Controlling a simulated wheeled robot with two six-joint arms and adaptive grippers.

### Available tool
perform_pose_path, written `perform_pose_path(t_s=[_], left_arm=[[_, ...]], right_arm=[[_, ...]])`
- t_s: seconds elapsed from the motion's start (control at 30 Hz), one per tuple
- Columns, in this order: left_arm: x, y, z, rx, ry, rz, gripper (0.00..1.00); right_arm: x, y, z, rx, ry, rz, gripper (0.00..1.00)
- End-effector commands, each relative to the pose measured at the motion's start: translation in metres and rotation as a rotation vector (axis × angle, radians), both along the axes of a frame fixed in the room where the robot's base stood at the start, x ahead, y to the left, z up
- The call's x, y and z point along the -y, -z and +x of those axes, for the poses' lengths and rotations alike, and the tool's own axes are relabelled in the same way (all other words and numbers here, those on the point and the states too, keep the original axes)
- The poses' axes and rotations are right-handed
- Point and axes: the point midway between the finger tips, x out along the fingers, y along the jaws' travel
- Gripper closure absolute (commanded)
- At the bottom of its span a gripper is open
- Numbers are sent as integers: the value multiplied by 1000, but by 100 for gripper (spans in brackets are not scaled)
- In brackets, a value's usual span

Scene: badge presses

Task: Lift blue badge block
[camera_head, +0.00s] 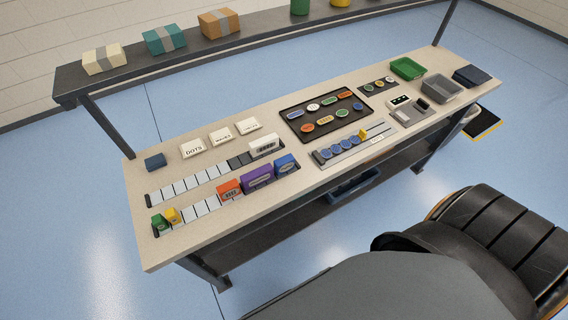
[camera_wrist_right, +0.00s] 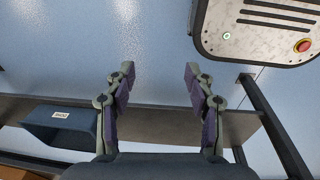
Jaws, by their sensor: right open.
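The blue badge block (camera_head: 286,164) stands at the right end of the front slotted strip on the workbench in the head view, with a pale badge on its front. A purple block (camera_head: 257,177) stands close on its left, and an orange block (camera_head: 229,189) is left of that. My right gripper (camera_wrist_right: 159,76) is open and empty in the right wrist view. Bare floor and the bench's lower shelf show around its fingers, and no badge block shows in that view. My left gripper is not in view.
A green and a yellow block (camera_head: 172,215) stand at the strip's left end. A white block (camera_head: 264,146) is on the rear strip. A black badge tray (camera_head: 286,113) and a green bin (camera_head: 407,68) lie rightward. A blue bin (camera_wrist_right: 62,124) sits on the lower shelf.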

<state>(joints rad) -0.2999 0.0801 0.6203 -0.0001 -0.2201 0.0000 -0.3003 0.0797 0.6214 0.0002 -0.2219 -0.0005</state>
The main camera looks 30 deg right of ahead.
Motion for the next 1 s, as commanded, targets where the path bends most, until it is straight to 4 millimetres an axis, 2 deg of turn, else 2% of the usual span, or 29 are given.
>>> perform_pose_path(t_s=[0.07, 0.17, 0.2, 0.27, 0.3, 0.4, 0.43, 0.6, 0.87, 1.0], left_arm=[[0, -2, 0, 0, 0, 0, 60], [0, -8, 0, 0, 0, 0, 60], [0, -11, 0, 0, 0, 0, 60], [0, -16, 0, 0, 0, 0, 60], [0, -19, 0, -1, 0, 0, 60], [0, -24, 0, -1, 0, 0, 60], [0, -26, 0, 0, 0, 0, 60], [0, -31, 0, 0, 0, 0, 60], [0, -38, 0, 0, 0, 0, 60], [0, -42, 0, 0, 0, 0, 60]], right_arm=[[1, -6, 16, 11, -9, -3, 45], [1, -31, 65, 33, -35, -7, 45], [0, -48, 92, 42, -53, -11, 45], [-1, -82, 133, 54, -82, -15, 45], [-3, -107, 158, 62, -103, -18, 45], [-8, -172, 204, 78, -149, -25, 45], [-10, -189, 213, 82, -161, -27, 45], [-17, -270, 243, 99, -213, -36, 45], [-26, -369, 257, 119, -289, -50, 45], [-30, -423, 267, 111, -405, -67, 45]])
